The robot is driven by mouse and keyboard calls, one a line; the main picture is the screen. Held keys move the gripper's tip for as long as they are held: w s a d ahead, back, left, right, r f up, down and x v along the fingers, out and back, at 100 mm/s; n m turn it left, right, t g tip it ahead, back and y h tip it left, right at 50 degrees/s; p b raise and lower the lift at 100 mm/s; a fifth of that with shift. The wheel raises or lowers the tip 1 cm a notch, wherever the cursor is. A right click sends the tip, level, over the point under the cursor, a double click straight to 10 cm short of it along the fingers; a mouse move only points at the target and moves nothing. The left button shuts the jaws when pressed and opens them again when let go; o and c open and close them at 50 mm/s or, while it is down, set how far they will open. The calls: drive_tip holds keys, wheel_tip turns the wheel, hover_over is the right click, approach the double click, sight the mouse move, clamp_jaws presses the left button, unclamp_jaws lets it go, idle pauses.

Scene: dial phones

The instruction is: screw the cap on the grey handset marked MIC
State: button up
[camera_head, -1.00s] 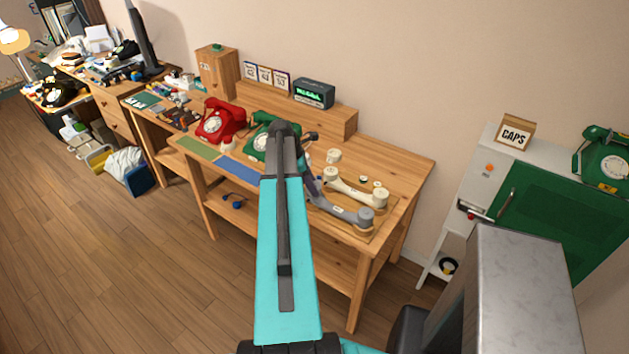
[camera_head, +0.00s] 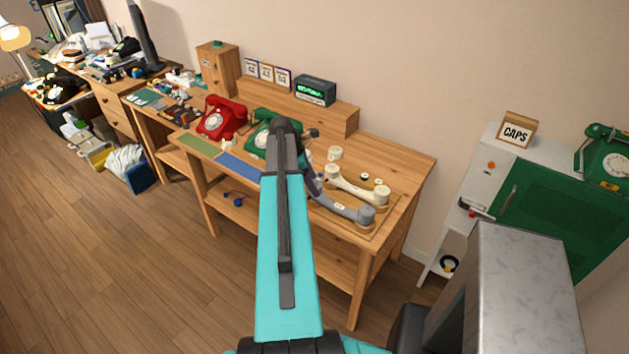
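The grey handset (camera_head: 343,211) lies on a wooden board at the right front of the workbench, with a small pale label on its grip. Its right end is a round grey piece; its left end is partly hidden by my arm. A cream handset (camera_head: 355,187) lies just behind it. Two small dark-and-cream round pieces (camera_head: 364,177) lie behind the cream handset, and a larger cream round piece (camera_head: 335,153) stands farther back. My gripper (camera_head: 312,184) is mostly hidden behind my turquoise arm, near the left end of the grey handset. Its fingers cannot be made out.
A red dial phone (camera_head: 220,118) and a green dial phone (camera_head: 262,140) stand at the bench's left and middle. A small clock (camera_head: 314,90) sits on the back shelf.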

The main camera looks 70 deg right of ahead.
drive_tip(key=shift+b+v, duration=0.3)
drive_tip(key=shift+v, duration=0.6)
drive_tip(key=b+v, duration=0.3)
drive_tip(key=v, duration=0.8)
drive_tip(key=shift+r, duration=0.35)
drive_tip(key=shift+c, duration=0.4)
drive_tip(key=w+a+f+m+b, duration=0.1)
drive_tip(key=w+a+f, duration=0.4)
drive_tip(key=a+f, duration=0.5)
drive_tip(key=w+a+f+y, duration=0.1)
drive_tip(key=w+a+f, duration=0.5)
drive_tip(key=a+f, duration=0.4)
drive_tip(key=w+a+f+m+b, duration=0.1)
drive_tip(key=w+a+f, duration=0.4)
drive_tip(key=a+f, duration=0.45)
drive_tip(key=s+a+f+m+y+b, duration=0.1)
drive_tip(key=s+a+f, duration=0.1)
drive_tip(key=a+f, duration=0.65)
drive_tip(key=s+a+f+b, duration=0.1)
drive_tip(key=s+a+f, duration=0.3)
drive_tip(key=a, duration=0.8)
drive_tip(key=s+a+f+m+g, duration=0.1)
drive_tip(key=s+a+f+m, duration=0.1)
drive_tip(key=s+a+f, duration=0.7)
drive_tip(key=s+a, duration=0.2)
drive_tip(key=a, duration=0.1)
drive_tip(key=shift+s+a+f+m+g+b, duration=0.25)
drive_tip(key=shift+a+m+g+b, duration=0.05)
drive_tip(key=shift+a+m+g, duration=0.1)
